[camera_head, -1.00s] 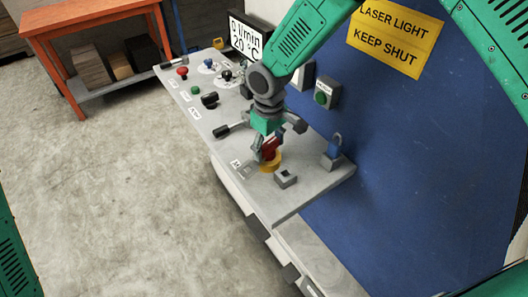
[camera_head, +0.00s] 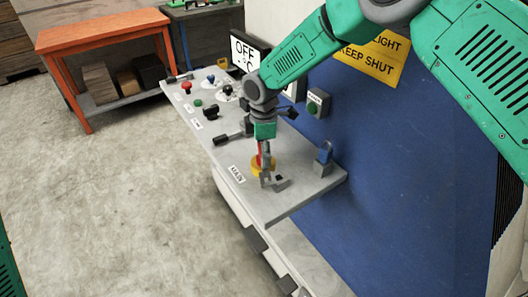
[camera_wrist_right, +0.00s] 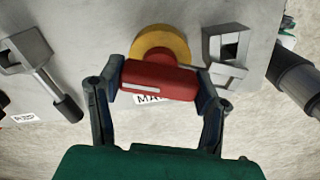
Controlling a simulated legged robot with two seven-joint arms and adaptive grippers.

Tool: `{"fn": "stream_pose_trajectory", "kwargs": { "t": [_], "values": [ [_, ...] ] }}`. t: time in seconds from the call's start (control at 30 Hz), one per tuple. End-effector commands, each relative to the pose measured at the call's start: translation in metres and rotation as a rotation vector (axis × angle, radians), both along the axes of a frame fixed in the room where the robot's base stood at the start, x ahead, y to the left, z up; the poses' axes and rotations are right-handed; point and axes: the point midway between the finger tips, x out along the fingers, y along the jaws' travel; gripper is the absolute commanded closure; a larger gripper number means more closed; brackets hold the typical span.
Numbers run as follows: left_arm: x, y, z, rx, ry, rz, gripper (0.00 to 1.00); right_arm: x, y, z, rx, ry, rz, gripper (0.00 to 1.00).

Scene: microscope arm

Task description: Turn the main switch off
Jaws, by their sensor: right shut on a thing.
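The main switch is a red handle (camera_head: 260,154) on a yellow round base (camera_head: 256,168), near the front end of the grey panel, beside a label reading MAIN. My right gripper (camera_head: 265,178) reaches down onto it and partly hides it in the head view. In the right wrist view the red handle (camera_wrist_right: 158,80) lies crosswise between the two fingertips of my right gripper (camera_wrist_right: 160,82), which is shut on it. The yellow base (camera_wrist_right: 163,43) shows behind the handle. The display (camera_head: 245,52) reads OFF above a dash and °C. My left gripper is not in view.
A small grey bracket (camera_wrist_right: 226,45) stands close beside the switch. An orange table (camera_head: 102,30) stands at the back left.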

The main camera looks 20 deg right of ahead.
Motion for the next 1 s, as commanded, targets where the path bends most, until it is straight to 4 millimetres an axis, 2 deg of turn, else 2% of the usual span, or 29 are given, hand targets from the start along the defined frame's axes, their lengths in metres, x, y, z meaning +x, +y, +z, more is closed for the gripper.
{"fn": "stream_pose_trajectory", "kwargs": {
  "t": [0.2,0.5,1.0],
  "values": [
    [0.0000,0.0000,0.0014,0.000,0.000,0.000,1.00,0.0029,0.0006,0.0025,0.002,-0.010,0.184,0.93],
    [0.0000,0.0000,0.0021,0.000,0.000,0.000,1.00,0.0027,0.0012,0.0024,0.003,-0.011,0.362,0.93],
    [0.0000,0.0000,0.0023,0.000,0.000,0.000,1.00,0.0026,0.0013,0.0022,0.002,-0.011,0.443,0.93]
  ]
}}
